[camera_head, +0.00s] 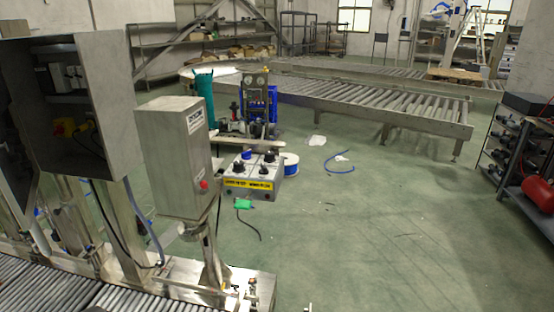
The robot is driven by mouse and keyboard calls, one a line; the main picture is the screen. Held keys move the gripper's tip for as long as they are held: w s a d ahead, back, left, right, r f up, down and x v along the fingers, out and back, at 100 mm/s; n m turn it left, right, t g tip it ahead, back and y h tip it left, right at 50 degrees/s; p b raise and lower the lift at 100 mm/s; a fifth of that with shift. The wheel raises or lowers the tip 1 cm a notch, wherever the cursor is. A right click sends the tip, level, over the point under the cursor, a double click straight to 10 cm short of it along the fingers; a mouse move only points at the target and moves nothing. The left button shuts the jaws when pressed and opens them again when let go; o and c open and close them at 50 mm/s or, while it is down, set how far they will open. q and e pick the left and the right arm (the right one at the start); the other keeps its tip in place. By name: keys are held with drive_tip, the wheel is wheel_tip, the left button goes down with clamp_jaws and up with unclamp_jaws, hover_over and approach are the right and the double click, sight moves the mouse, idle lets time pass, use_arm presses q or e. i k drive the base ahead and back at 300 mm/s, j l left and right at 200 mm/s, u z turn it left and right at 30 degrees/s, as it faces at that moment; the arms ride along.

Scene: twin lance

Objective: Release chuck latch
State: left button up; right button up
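No chuck latch can be made out in the head view. A steel machine stands at the left, with an open cabinet (85,95), a closed steel box (172,155) with a red button (203,185), and a control box (253,175) with black knobs and a yellow label. Small fittings and a clamp-like part (250,290) sit on the machine's lower steel plate, too small to tell apart. Neither of my grippers shows in this view.
A roller conveyor (370,100) runs across the back. Roller bars (45,290) lie at the lower left. A rack with a red cylinder (538,192) stands at the right. A blue hose (340,168) lies on the floor. The green floor (390,235) at centre right is mostly clear.

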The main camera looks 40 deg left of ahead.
sight(203, 185)
drive_tip(key=u, duration=1.75)
